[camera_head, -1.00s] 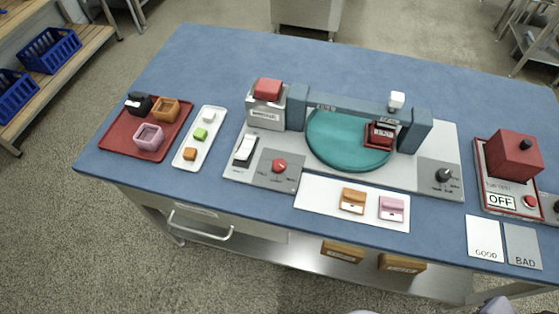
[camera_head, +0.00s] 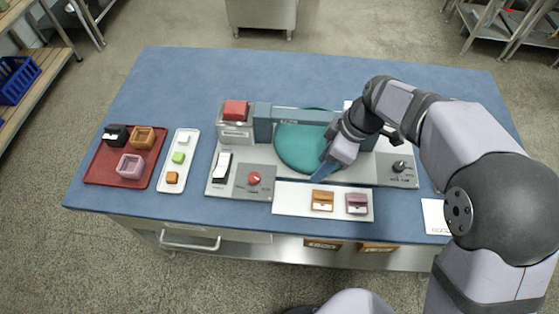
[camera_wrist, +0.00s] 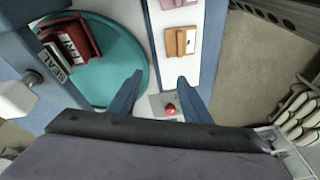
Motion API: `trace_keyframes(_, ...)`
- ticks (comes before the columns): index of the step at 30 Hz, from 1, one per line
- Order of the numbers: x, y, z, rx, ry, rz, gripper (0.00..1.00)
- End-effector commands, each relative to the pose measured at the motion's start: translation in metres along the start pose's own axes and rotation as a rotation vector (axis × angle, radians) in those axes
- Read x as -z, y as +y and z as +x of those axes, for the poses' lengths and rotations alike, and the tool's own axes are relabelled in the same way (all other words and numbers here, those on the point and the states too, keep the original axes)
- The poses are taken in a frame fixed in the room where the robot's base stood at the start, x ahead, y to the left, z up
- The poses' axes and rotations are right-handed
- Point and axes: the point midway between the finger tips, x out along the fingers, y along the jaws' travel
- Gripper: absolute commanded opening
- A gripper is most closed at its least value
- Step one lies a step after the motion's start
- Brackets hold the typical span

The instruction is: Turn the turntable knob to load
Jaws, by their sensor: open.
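A red knob (camera_head: 253,178) sits on a grey panel (camera_head: 243,190) at the front left of the machine; its small lettering is unreadable here. A black knob (camera_head: 398,167) sits on another grey panel at the right. I cannot tell from the lettering which is the turntable knob. The teal turntable (camera_head: 298,145) lies between them. My gripper (camera_head: 325,174) is open and empty over the turntable's front right edge, right of the red knob. In the wrist view the red knob (camera_wrist: 170,109) shows between the two blue fingers of my gripper (camera_wrist: 160,76), beyond them and apart.
A red labelled block (camera_wrist: 78,38) stands on the turntable, hidden by my arm in the head view. A white board (camera_head: 290,207) holds an orange box (camera_head: 322,200) and a pink box (camera_head: 357,203). A white switch (camera_head: 221,166) and red-topped unit (camera_head: 235,118) stand left.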

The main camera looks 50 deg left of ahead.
Motion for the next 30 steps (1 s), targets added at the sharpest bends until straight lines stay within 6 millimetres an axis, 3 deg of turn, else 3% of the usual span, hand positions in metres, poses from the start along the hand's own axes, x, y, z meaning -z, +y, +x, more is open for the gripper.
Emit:
trace_keyframes(1,0.033,-0.007,0.003,0.023,0.012,-0.123,0.44)
trace_keyframes(3,0.067,-0.016,0.011,0.047,0.032,-0.268,0.44)
trace_keyframes(6,0.101,-0.029,0.019,0.071,0.056,-0.419,0.44)
trace_keyframes(9,0.121,-0.037,0.025,0.083,0.072,-0.509,0.44)
trace_keyframes(20,0.129,-0.042,0.035,0.090,0.079,-0.552,0.44)
trace_keyframes(30,0.131,-0.046,0.075,0.090,0.077,-0.550,0.44)
